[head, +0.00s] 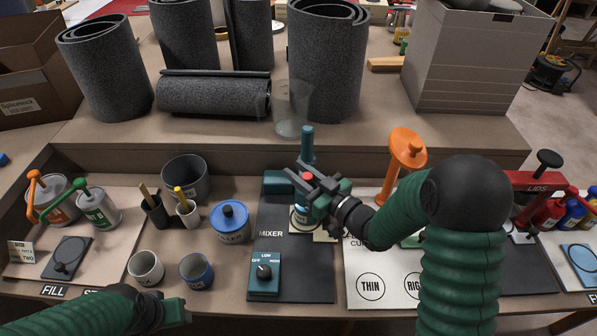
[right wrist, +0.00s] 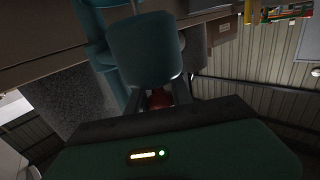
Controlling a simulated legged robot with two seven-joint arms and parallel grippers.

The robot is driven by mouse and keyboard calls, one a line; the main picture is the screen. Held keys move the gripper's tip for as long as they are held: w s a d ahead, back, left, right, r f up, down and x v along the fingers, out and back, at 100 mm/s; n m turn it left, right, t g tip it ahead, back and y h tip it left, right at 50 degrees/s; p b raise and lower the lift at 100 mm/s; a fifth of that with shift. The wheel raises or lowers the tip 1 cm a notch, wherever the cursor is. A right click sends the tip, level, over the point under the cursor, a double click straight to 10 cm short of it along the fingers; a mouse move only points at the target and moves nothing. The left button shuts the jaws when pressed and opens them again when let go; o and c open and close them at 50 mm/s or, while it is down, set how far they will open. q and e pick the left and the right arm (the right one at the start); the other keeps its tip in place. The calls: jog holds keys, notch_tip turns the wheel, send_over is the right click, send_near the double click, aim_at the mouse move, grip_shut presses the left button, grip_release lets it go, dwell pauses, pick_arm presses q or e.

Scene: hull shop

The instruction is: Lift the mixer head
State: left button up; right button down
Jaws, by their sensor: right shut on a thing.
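The teal mixer stands at the middle of the bench in the head view, its head (head: 279,182) in front of its upright column (head: 307,143). A labelled cup (head: 299,218) stands under the head, partly hidden by my right arm. My right gripper (head: 309,182) is at the mixer head, shut on it, with a red knob (head: 307,177) between the fingers. The right wrist view shows the teal head (right wrist: 145,50) close beyond the fingers and the red knob (right wrist: 160,98) between them. My left gripper (head: 176,311) is low at the left, away from the mixer; its jaw opening is unclear.
The mixer's speed dial box (head: 264,273) is on the dark mat (head: 300,284). A blue-lidded pot (head: 230,222) and several cups stand left of it. An orange press (head: 405,150) stands to the right.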

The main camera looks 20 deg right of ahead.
jog(key=shift+r, duration=0.1)
dwell(0.3)
notch_tip(320, 180, up, 11)
jog(key=p, duration=0.8)
jog(key=shift+w+p, duration=0.15)
jog(key=shift+p, duration=0.25)
jog(key=c, duration=1.4)
grip_release()
jog(key=shift+r, duration=0.1)
jog(key=shift+o, duration=1.3)
jog(key=shift+f, duration=0.2)
